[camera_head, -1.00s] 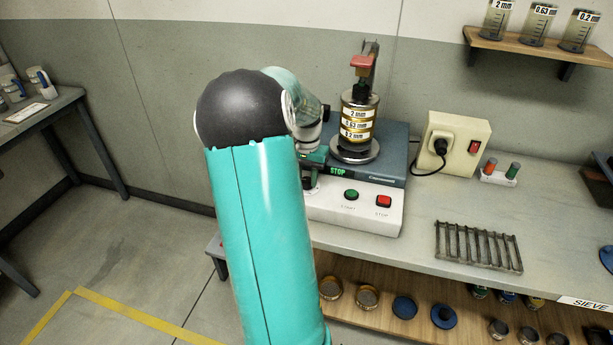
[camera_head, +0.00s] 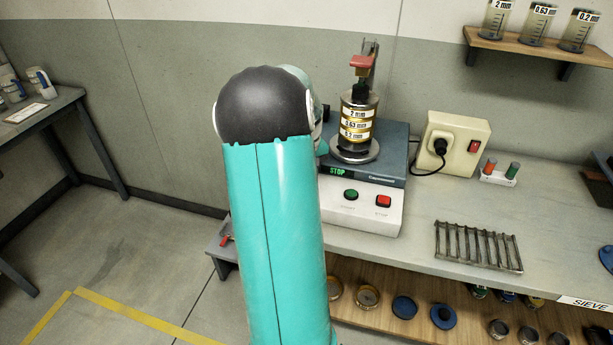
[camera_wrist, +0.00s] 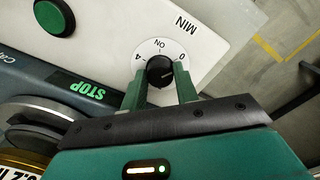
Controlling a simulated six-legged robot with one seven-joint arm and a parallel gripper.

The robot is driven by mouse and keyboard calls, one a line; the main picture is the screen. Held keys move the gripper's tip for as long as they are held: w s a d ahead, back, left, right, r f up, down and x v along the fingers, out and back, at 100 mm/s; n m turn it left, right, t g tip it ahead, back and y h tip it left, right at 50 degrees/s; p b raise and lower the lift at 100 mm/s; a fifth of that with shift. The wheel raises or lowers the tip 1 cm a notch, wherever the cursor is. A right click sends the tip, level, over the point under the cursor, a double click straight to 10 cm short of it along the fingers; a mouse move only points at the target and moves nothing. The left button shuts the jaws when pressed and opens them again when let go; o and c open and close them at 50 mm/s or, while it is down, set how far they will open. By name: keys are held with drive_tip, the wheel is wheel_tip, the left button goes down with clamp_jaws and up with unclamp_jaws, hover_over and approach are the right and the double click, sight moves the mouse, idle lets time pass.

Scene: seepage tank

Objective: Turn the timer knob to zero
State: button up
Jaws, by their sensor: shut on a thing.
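The timer knob (camera_wrist: 160,72) is a small black dial on a white round plate marked 4, ON and 0, with MIN beside it, in the wrist view. Its light pointer line seems to lean toward the 0 side, but it is small. My gripper (camera_wrist: 161,82) has its two green fingers on either side of the knob, shut on it. In the head view my arm hides the knob and gripper. The sieve shaker (camera_head: 358,205) has a green STOP display (camera_head: 337,170), which also shows in the wrist view (camera_wrist: 88,90).
A stack of sieves (camera_head: 357,120) stands on the shaker under a red-handled clamp (camera_head: 362,63). A green button (camera_head: 351,194) and a red button (camera_head: 384,201) are on its front. A socket box (camera_head: 455,145) and metal rack (camera_head: 478,246) are to the right.

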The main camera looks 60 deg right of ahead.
drive_tip(key=shift+n, duration=0.4)
drive_tip(key=o, duration=1)
drive_tip(key=shift+r, duration=0.1)
wheel_tip(320, 180, up, 14)
drive_tip(key=shift+f, duration=0.15)
idle(0.3)
